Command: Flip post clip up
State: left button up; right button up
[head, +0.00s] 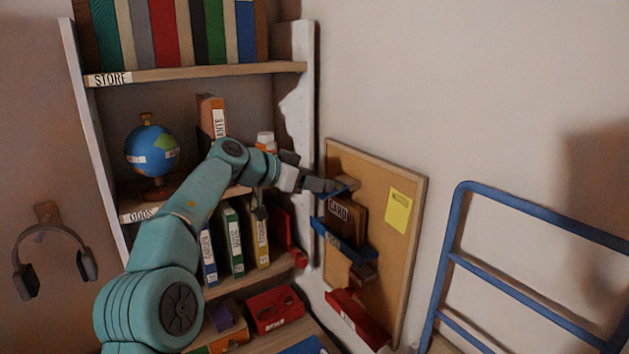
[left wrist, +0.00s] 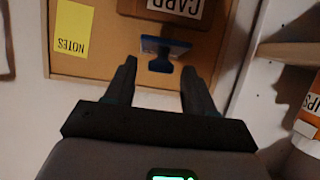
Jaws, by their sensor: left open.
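A cork board (head: 399,255) hangs on the wall beside the shelf. A small blue clip (head: 347,187) is on its upper part, just above a brown box labelled CARD (head: 345,212). In the left wrist view, the blue clip (left wrist: 163,47) has a wide bar and a short stem that points toward my gripper. My left gripper (head: 327,186) is open at the clip. In the left wrist view its two fingers (left wrist: 159,68) are on either side of the clip's stem, with gaps showing. I cannot tell whether they touch it. My right gripper is not in view.
A blue band (head: 345,243) crosses the board below the CARD box, and a red tray (head: 357,319) is lower. A yellow note (head: 398,210) is pinned at right. The shelf upright (head: 306,130) stands close left of the board. A blue rail frame (head: 527,296) is at right.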

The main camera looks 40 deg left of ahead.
pick_arm(q)
jog(key=v, duration=1.6)
jog(key=shift+r, duration=0.15)
jog(key=shift+d, duration=0.1)
